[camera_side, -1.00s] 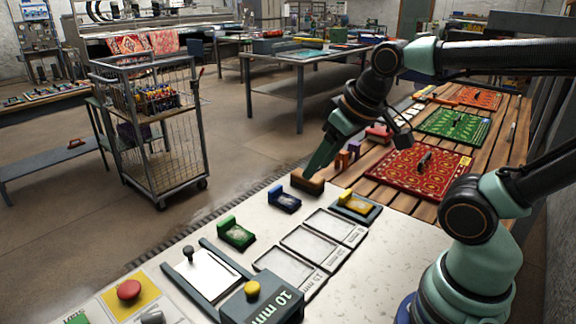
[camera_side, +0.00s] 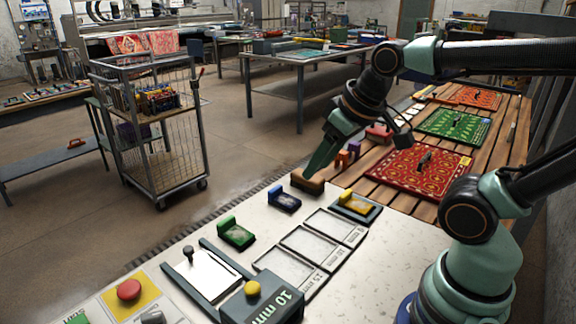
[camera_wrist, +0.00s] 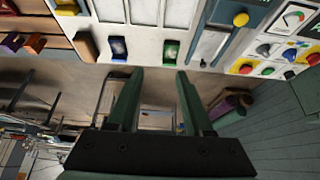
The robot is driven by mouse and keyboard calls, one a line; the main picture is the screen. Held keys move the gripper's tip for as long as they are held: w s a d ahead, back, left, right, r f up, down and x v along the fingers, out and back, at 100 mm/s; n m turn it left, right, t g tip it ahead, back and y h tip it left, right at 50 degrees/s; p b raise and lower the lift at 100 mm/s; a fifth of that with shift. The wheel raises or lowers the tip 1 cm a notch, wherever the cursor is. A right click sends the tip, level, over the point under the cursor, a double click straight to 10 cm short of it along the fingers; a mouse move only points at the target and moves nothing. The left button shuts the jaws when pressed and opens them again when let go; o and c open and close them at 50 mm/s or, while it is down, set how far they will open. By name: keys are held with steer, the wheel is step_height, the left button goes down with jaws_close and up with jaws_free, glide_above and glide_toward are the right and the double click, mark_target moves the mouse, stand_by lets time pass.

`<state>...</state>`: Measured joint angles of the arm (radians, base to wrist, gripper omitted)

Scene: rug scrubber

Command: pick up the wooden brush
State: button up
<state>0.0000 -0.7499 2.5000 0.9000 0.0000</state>
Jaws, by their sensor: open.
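The wooden brush (camera_side: 308,183) is a small brown block lying near the far-left edge of the pale worktop in the side view. My gripper (camera_side: 312,170) points down at it, with the fingertips overlapping its upper back edge there; I cannot tell if they touch. In the wrist view my gripper (camera_wrist: 160,72) is open with nothing between its two green fingers. A brown block that looks like the brush (camera_wrist: 87,46) shows there to the left of the left finger, outside the gap.
A blue brush (camera_side: 284,198), a green brush (camera_side: 236,232) and a yellow brush in a tray (camera_side: 356,204) stand nearby. Marked shallow trays (camera_side: 310,245) and a control box (camera_side: 262,305) lie nearer. A red rug (camera_side: 415,168) covers the slats at right.

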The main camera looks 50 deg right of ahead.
steer(key=o, duration=0.7)
steer(key=shift+o, duration=0.2)
